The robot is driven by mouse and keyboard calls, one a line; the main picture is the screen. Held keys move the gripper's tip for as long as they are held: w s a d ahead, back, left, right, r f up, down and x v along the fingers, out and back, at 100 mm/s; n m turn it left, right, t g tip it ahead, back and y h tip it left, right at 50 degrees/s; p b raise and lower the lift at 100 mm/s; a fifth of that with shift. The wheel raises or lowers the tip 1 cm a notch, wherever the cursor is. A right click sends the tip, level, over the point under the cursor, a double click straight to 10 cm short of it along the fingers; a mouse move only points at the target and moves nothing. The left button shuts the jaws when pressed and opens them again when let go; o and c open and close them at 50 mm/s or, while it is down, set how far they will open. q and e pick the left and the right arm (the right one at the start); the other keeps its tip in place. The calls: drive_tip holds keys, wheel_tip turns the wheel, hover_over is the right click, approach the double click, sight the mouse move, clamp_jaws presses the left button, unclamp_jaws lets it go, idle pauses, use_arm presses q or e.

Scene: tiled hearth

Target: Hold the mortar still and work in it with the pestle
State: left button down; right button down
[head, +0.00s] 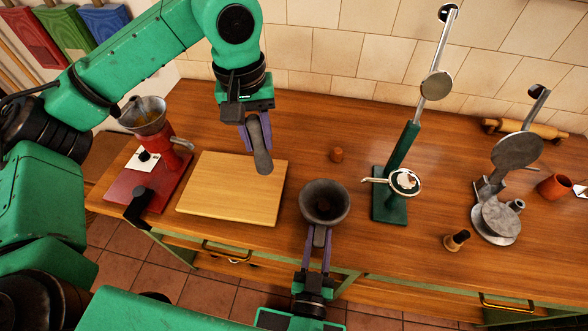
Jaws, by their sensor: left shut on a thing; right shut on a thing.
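The mortar (324,207) is a dark grey stone bowl, upright on the wooden counter near its front edge. My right gripper (319,232) reaches in from below and is shut on the near side of the mortar. The pestle (263,160) is a grey stone rod with a rounded lower end. My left gripper (255,122) is shut on its upper part and holds it pointing down, up and to the left of the mortar and apart from it. The pestle's end shows in front of the board's upper right corner.
A wooden board (225,195) lies left of the mortar. A red grinder with a metal hopper (145,113) stands further left. A green stand (390,205) is close on the right, with a grey metal device (500,215) beyond.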

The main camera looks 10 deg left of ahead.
use_arm(q)
drive_tip(key=d+f+t+h, duration=0.1)
drive_tip(key=d+f+h, duration=0.2)
drive_tip(key=d, duration=0.9)
wheel_tip(320, 180, down, 8)
drive_tip(key=shift+s+a+r, duration=0.2)
drive_tip(key=shift+s, duration=0.05)
drive_tip(key=shift+f, duration=0.45)
idle(0.4)
drive_tip(key=shift+s+r, duration=0.1)
drive_tip(key=shift+r, duration=0.55)
drive_tip(key=shift+f, duration=0.75)
idle(0.3)
drive_tip(key=shift+r, duration=0.75)
drive_tip(key=shift+f, duration=0.7)
idle(0.3)
